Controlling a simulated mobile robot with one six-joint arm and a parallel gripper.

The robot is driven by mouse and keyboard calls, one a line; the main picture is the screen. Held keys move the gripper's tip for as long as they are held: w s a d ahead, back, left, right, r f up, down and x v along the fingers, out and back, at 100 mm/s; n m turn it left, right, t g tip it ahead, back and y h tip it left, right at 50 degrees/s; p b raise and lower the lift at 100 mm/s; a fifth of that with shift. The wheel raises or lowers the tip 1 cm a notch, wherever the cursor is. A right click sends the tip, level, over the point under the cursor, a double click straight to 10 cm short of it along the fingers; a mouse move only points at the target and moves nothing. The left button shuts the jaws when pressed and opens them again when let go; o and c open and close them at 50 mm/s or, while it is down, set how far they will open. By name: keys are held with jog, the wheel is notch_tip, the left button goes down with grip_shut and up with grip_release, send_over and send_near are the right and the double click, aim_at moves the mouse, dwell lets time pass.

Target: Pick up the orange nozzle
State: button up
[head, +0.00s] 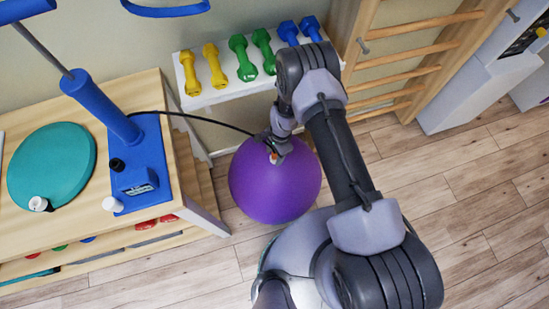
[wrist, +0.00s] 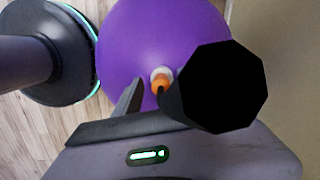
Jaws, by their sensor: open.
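The orange nozzle (wrist: 161,86) shows in the wrist view with a white round piece at its far end, against the purple ball (wrist: 135,35). In the head view the nozzle (head: 273,158) is a small orange spot at my gripper's tip, in front of the ball (head: 265,190). My gripper (head: 279,146) is open above the ball. In the wrist view one finger stands left of the nozzle. A large black eight-sided shape (wrist: 217,87) hides much of the other finger's side. I cannot tell whether the nozzle touches the fingers or the ball.
A blue pump (head: 140,165) stands on the wooden table (head: 185,160) at left, its black hose (head: 205,118) running to my gripper. A teal disc (head: 50,165) and white-capped items lie there. Dumbbells sit on a white shelf (head: 225,95); wall bars (head: 410,55) are behind. Floor at right is clear.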

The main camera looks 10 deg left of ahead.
grip_shut()
